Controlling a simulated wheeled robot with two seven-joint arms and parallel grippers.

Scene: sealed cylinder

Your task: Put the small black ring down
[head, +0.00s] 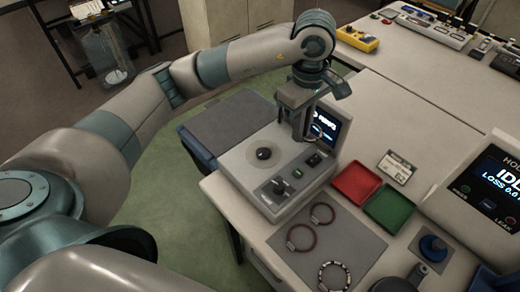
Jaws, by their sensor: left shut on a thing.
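My left gripper (302,136) points down over the back right of the light grey bench device (243,170), in front of its small lit screen. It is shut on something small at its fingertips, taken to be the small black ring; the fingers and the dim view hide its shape. I cannot tell whether the fingertips touch the device. The device's top carries a round recess with a black knob-like piece (264,153) in it, left of the gripper. My right gripper is not in view.
A grey mat (350,235) holds two reddish rings (322,213) and a black-and-white ring (333,277). A red tray (356,183) and a green tray (391,209) lie right of the device. A blue-topped piece (433,247) and a display unit (490,185) stand farther right.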

